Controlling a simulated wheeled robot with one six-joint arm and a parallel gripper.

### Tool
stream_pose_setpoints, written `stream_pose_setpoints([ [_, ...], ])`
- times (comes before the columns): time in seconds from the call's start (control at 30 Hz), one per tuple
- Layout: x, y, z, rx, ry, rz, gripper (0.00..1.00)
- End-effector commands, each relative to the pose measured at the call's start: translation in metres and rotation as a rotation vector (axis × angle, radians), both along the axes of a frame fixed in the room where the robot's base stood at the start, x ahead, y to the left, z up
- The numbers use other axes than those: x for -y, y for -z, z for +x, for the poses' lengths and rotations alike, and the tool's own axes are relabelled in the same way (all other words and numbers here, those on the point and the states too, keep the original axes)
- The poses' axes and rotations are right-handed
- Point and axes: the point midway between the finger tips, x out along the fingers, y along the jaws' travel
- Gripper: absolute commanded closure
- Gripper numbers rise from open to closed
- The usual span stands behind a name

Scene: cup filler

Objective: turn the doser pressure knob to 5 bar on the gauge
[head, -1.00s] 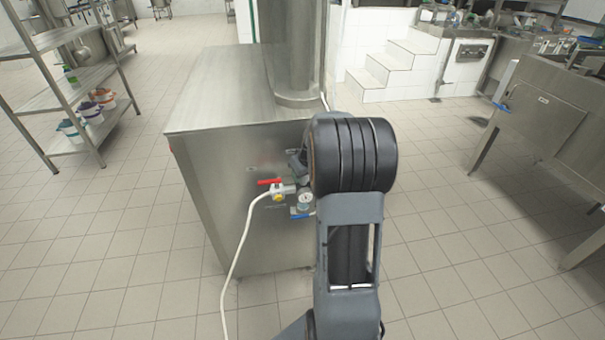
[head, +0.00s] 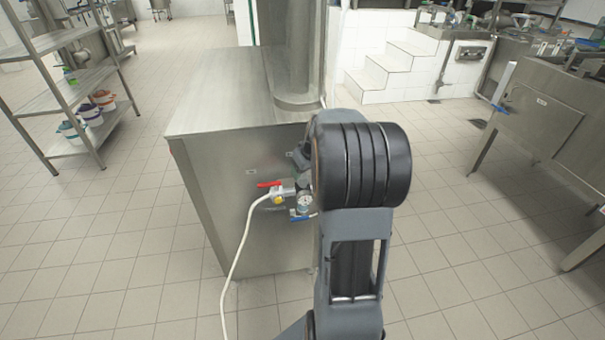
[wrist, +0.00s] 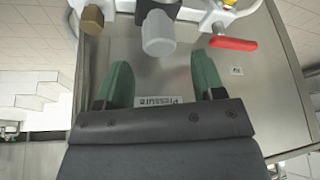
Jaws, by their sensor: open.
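The pressure knob (wrist: 158,34) is a pale grey cylinder in the wrist view, which shows the panel upside down. My gripper (wrist: 163,60) is open, with its two green fingers on either side of the knob's line and their tips near its end. I see gaps between the fingers and the knob; the depth is hard to tell. A "Pressure" label (wrist: 158,101) sits on the panel between the fingers. The small round gauge (head: 304,200) shows in the head view, but its needle is too small to read. My arm mostly hides the gripper and knob there.
A red-handled valve (head: 270,184) with a white hose (head: 240,243) is left of the gauge; its red lever (wrist: 233,43) is close to one finger. A blue lever (head: 303,217) is below the gauge. The floor around the steel cabinet (head: 205,160) is clear.

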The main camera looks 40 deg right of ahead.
Motion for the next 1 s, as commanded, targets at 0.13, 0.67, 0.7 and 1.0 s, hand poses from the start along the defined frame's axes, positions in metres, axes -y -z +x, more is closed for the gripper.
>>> stream_pose_setpoints([
  [0.13, 0.0, -0.032, -0.012, 0.003, 0.0, -0.002, 0.37],
  [0.67, -0.001, -0.085, -0.035, 0.001, -0.001, -0.001, 0.37],
  [0.7, -0.001, -0.085, -0.035, 0.001, -0.001, -0.001, 0.37],
  [1.0, -0.001, -0.085, -0.035, 0.0, -0.001, -0.001, 0.37],
])
